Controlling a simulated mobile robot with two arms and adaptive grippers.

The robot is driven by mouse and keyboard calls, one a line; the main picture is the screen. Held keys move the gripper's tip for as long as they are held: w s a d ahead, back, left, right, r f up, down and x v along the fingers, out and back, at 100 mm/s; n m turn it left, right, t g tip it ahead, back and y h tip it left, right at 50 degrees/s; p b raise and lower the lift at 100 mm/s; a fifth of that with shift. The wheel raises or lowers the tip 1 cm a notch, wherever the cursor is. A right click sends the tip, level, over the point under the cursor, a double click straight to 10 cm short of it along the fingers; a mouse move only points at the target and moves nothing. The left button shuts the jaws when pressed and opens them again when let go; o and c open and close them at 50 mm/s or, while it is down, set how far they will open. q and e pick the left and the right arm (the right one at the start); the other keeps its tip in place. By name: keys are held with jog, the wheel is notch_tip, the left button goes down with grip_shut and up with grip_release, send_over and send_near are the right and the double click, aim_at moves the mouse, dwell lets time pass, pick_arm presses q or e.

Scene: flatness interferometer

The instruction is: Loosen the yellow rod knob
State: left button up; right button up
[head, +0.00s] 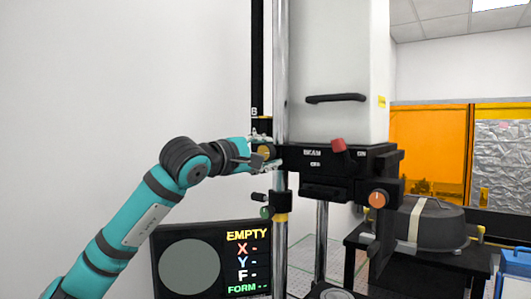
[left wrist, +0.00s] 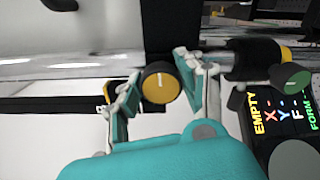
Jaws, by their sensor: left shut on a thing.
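The yellow rod knob (left wrist: 160,84) shows in the left wrist view as a round yellow face with a pale index line and a dark rim. In the head view the knob (head: 265,152) sits beside the chrome rod, partly covered by my gripper. My left gripper (left wrist: 157,90) has one finger on each side of the knob and is shut on it. In the head view the left gripper (head: 259,151) reaches the rod from the left. My right gripper is not in view.
A green knob (head: 265,212) on a black clamp is lower on the chrome rod (head: 280,75). The black head unit carries a red lever (head: 339,145) and an orange knob (head: 378,199). A screen (head: 210,260) below my arm reads EMPTY. A dark case (head: 425,224) stands at right.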

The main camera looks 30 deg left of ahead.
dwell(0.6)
pick_arm(q)
jog(key=o, duration=1.2)
jog(key=shift+s, duration=0.1)
jog(key=s, duration=1.2)
jog(key=shift+a, duration=0.4)
jog(key=shift+w, duration=0.1)
